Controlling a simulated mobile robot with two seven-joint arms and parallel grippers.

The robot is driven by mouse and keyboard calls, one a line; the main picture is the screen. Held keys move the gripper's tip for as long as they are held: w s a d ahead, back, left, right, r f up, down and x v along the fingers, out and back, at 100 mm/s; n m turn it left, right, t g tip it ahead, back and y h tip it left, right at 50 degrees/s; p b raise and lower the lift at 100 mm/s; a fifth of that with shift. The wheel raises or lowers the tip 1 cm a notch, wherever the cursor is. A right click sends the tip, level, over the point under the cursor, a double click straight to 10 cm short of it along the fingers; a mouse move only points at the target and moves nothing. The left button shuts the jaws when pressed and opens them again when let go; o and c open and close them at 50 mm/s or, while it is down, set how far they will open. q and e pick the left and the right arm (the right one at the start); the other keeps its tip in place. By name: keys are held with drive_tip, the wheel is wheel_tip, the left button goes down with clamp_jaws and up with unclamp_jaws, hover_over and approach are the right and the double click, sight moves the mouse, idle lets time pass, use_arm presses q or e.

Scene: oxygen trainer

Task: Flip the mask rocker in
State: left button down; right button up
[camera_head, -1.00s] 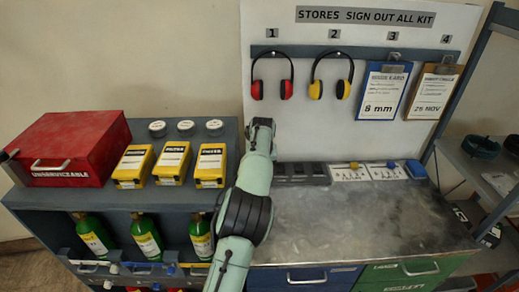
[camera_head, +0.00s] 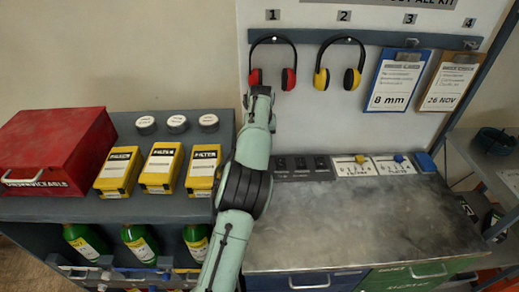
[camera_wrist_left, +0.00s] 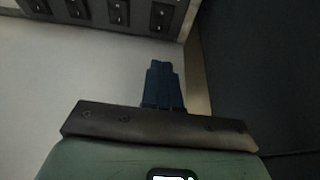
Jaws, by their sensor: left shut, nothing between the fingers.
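A dark panel with several black rocker switches (camera_head: 301,167) lies at the back of the worktop in the head view, just right of my left arm. Its left part is hidden by the arm. Several rockers (camera_wrist_left: 118,12) also show along the top edge of the left wrist view, some cut off; I cannot read which one is the mask rocker. My left gripper (camera_wrist_left: 163,66) is shut and empty, its fingertips apart from the rockers in that picture, below the rightmost visible one. In the head view its fingers are hidden by the arm. My right gripper is not in view.
White control panels (camera_head: 372,165) with yellow and blue knobs sit right of the rockers. Yellow filter boxes (camera_head: 161,168) and a red case (camera_head: 58,150) stand left. Ear defenders (camera_head: 273,78) and clipboards (camera_head: 396,80) hang above. The metal worktop (camera_head: 360,220) is clear.

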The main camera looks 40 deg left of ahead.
use_arm(q)
drive_tip(key=x, duration=1.2)
drive_tip(key=shift+s+d+f, duration=0.15)
drive_tip(key=shift+d+f, duration=0.05)
drive_tip(key=shift+f, duration=0.65)
drive_tip(key=shift+a, duration=0.1)
